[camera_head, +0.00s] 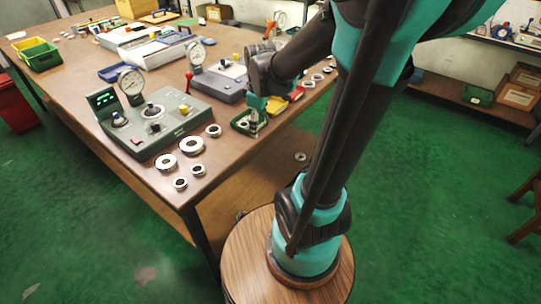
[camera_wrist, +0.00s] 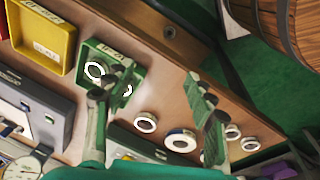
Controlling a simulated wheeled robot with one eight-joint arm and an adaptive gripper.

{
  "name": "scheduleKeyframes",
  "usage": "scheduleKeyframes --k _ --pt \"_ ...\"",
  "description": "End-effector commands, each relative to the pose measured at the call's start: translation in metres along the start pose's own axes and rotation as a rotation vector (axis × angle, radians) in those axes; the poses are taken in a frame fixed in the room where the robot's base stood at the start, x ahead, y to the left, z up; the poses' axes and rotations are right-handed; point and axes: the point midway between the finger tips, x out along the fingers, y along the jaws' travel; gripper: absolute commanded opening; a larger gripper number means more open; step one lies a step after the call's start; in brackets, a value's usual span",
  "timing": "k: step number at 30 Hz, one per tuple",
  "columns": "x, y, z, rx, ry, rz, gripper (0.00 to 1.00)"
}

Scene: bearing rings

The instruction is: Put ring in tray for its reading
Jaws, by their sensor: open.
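My gripper (camera_head: 255,117) is open and hangs over the small green tray (camera_head: 235,123) near the table's front edge. In the wrist view my gripper (camera_wrist: 160,78) has its fingers wide apart with nothing between them. The left finger covers part of the green tray (camera_wrist: 92,47), which holds two visible rings, one a pale ring (camera_wrist: 95,70) and one partly hidden. Several loose steel rings lie on the table, including a large ring (camera_head: 166,161) and another ring (camera_head: 192,146). The gauge station (camera_head: 165,125) has a lit green display, too small to read.
A yellow tray (camera_wrist: 43,36) stands beside the green tray, with a red tray (camera_head: 297,94) beyond. A second dial gauge (camera_head: 222,82) stands behind. Green and yellow bins (camera_head: 40,55) sit at the table's far left. Bare tabletop lies left of the station.

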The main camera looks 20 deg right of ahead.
Motion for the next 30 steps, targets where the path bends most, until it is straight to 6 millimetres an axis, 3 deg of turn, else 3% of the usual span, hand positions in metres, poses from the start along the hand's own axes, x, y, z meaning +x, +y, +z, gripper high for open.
scheduleKeyframes --k 6,12,17,30 --pt "0.027 -0.054 0.051 0.554 0.081 0.068 0.55" --pt "0.043 -0.083 0.076 0.873 0.143 0.089 0.55" --pt "0.046 -0.089 0.081 0.956 0.160 0.091 0.55" --pt "0.046 -0.089 0.081 0.958 0.160 0.090 0.55"
